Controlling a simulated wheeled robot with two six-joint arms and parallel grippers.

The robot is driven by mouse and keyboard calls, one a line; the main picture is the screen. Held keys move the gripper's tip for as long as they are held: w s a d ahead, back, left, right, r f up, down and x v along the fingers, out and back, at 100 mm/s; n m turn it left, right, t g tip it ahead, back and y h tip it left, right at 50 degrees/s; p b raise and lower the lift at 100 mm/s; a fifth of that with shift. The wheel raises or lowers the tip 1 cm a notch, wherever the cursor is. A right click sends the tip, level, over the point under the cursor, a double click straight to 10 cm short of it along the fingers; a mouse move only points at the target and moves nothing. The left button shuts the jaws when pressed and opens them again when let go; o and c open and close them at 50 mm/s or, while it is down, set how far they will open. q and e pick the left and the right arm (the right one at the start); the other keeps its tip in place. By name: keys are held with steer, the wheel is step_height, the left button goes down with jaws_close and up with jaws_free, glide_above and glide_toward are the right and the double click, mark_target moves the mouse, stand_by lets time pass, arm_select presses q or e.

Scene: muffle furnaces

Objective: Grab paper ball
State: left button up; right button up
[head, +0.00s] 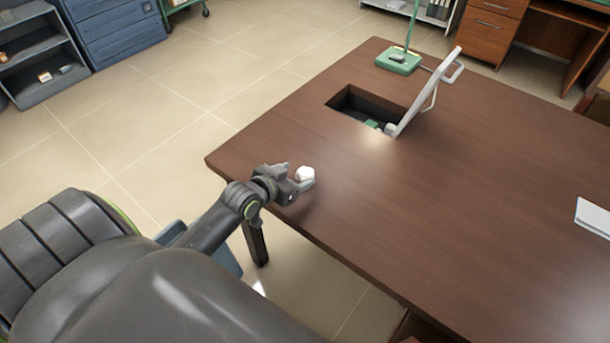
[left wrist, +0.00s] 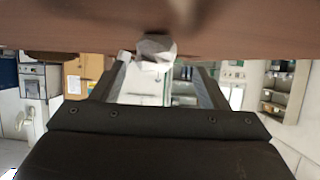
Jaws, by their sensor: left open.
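A small white paper ball (head: 306,174) rests on the brown table near its left edge. My left gripper (head: 299,181) reaches in over the table edge with its fingers at the ball. In the left wrist view the paper ball (left wrist: 157,47) shows ahead, between the tips of the two open fingers (left wrist: 164,72). I cannot tell whether the fingers touch it. My right gripper is in neither view.
The brown table (head: 450,200) has an open hatch (head: 362,103) with a raised white lid (head: 428,92). A green lamp base (head: 398,61) stands behind it. White papers (head: 593,217) lie at the right. The middle of the table is clear.

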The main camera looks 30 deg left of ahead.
mark_target(301, 175)
arm_select(q)
steer(key=shift+d+x, duration=0.15)
steer(key=shift+x, duration=0.95)
steer(key=shift+d+x, duration=0.2)
steer(key=shift+x, duration=0.9)
steer(key=shift+c, duration=0.5)
steer(key=c, duration=0.9)
